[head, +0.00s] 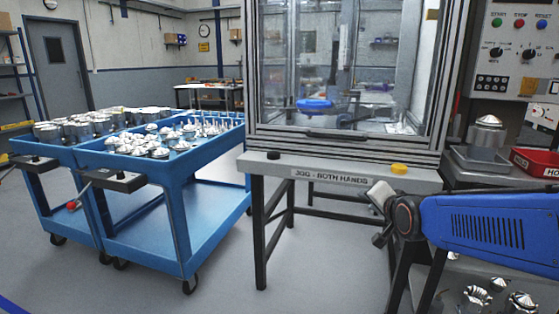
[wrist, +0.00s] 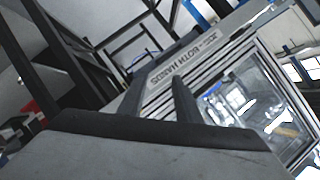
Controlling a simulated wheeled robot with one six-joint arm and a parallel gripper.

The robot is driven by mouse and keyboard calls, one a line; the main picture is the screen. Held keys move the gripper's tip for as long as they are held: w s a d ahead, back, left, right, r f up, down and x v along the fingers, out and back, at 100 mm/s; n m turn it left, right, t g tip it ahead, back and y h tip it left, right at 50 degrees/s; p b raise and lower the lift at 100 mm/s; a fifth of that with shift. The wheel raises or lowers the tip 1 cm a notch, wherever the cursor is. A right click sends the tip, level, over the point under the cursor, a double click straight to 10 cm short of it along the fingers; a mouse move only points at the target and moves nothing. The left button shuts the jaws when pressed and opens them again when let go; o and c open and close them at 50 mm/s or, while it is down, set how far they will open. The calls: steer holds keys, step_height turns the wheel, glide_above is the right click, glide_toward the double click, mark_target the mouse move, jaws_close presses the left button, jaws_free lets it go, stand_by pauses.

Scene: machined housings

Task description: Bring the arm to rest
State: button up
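My blue arm (head: 490,225) reaches in from the right in the head view, in front of the bench with the glazed enclosure. Its wrist end stands near the bench's front edge; my gripper's fingers are not clear there. In the wrist view my gripper (wrist: 157,92) shows two dark fingers apart, with nothing between them. The bench edge, with its "BOTH HANDS" label (wrist: 180,65), appears tilted beyond the fingers.
Two blue carts (head: 215,160) with metal parts stand at left. The enclosure (head: 345,80) holds a blue round part. A yellow button (head: 399,169) sits on the bench edge. A grey tray (head: 480,161) and red bin (head: 537,163) are at right. Floor in front is clear.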

steer(key=s+d+f+n+g, duration=0.1)
steer(key=s+f+n+g, duration=0.2)
steer(key=s, duration=0.7)
steer(key=s+f+n+g, duration=0.3)
steer(key=s, duration=0.7)
steer(key=s+d+f+n+g, duration=0.1)
steer(key=s+f+n+g, duration=0.1)
steer(key=s, duration=0.8)
step_height(320, 180, down, 2)
steer(key=shift+s+d+n+g+h, duration=0.35)
steer(key=shift+n+g+h, duration=0.05)
steer(key=shift+n, duration=0.2)
